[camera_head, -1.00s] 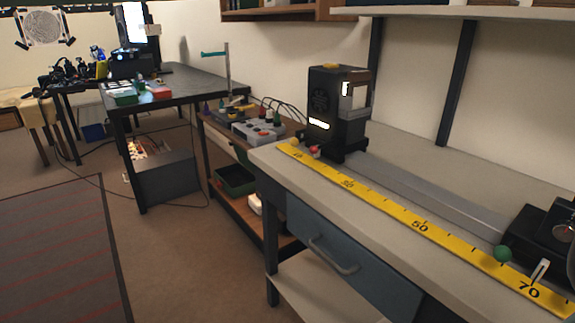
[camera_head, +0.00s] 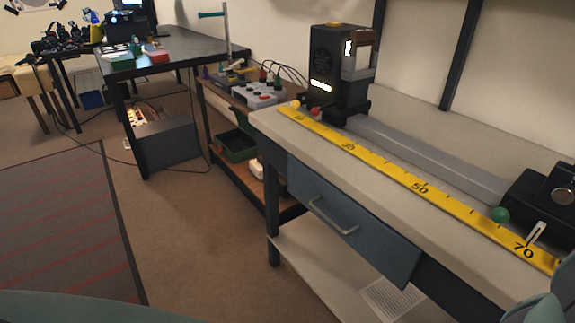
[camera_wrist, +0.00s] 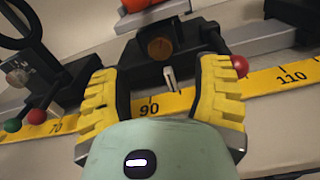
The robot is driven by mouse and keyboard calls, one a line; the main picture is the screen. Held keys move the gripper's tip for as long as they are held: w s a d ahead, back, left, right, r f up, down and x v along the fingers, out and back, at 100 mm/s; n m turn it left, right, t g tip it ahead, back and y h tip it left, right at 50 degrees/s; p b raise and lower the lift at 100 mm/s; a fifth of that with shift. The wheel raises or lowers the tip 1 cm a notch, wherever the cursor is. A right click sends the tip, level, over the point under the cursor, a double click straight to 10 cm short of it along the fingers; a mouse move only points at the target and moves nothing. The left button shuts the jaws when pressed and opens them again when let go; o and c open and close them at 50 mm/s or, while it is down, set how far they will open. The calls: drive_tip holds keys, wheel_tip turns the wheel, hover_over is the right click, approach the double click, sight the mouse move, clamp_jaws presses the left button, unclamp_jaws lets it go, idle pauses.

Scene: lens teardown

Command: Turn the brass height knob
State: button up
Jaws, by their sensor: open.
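A round, dull brass-coloured knob (camera_wrist: 160,48) faces me on a black carriage (camera_wrist: 190,37) in the wrist view. My gripper (camera_wrist: 159,75) is open, its yellow ribbed fingers spread left and right below the knob in the picture. The space between the fingers is empty, and I cannot tell how far off the knob is. A small pale lever (camera_wrist: 170,78) stands below the knob, near the 90 mark of the yellow scale (camera_wrist: 265,82). This carriage and my gripper's fingers do not show in the head view.
A red ball (camera_wrist: 239,66) sits close to the right finger. Another red ball (camera_wrist: 62,91) and a green ball (camera_wrist: 12,125) are at left, by a black ring holder (camera_wrist: 18,30). In the head view, a black lamp housing (camera_head: 325,75) stands at the rail's far end.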

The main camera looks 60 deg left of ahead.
drive_tip(key=s, duration=0.6)
drive_tip(key=shift+s, duration=0.15)
drive_tip(key=shift+r, duration=0.1)
idle(0.4)
